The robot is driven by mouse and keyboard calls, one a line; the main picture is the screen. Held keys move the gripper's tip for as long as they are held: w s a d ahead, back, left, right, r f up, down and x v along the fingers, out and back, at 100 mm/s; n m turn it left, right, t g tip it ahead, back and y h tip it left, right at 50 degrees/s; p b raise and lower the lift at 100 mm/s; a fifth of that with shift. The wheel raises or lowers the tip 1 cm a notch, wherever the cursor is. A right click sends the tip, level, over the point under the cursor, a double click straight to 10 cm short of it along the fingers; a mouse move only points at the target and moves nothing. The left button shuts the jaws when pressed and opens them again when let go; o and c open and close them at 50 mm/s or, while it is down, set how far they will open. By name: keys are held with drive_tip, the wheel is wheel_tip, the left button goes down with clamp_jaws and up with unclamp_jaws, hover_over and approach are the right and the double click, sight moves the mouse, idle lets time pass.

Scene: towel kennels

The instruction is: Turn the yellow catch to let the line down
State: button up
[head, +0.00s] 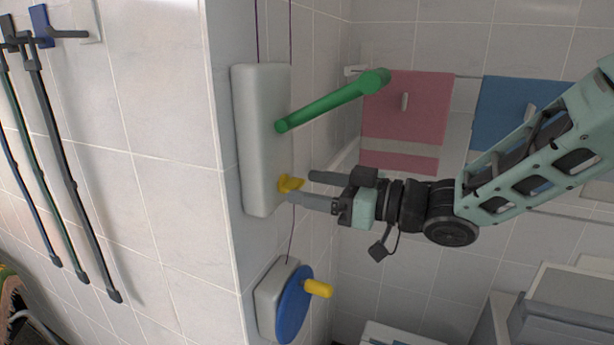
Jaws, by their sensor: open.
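The yellow catch (290,184) sticks out of the lower part of a pale grey box (256,140) on the side of a tiled pillar. A green lever (335,101) juts from the same box above the catch, slanting up to the right. Thin dark purple line (290,30) runs above the box, and a cord shows below it. My gripper (300,186) comes in from the right, open, with its two dark fingers pointing left at the catch. The fingertips are close to the catch, one above and one below it in the picture; I cannot tell whether they touch it.
A blue wheel (294,305) with a yellow handle (318,288) sits on a smaller grey box below. Pink (407,105) and blue (515,112) towels hang behind my arm. Dark straps (62,180) hang on the left wall.

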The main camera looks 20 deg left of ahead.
drive_tip(key=shift+w+a, duration=0.1)
drive_tip(key=shift+a, duration=0.65)
drive_tip(key=c, duration=1)
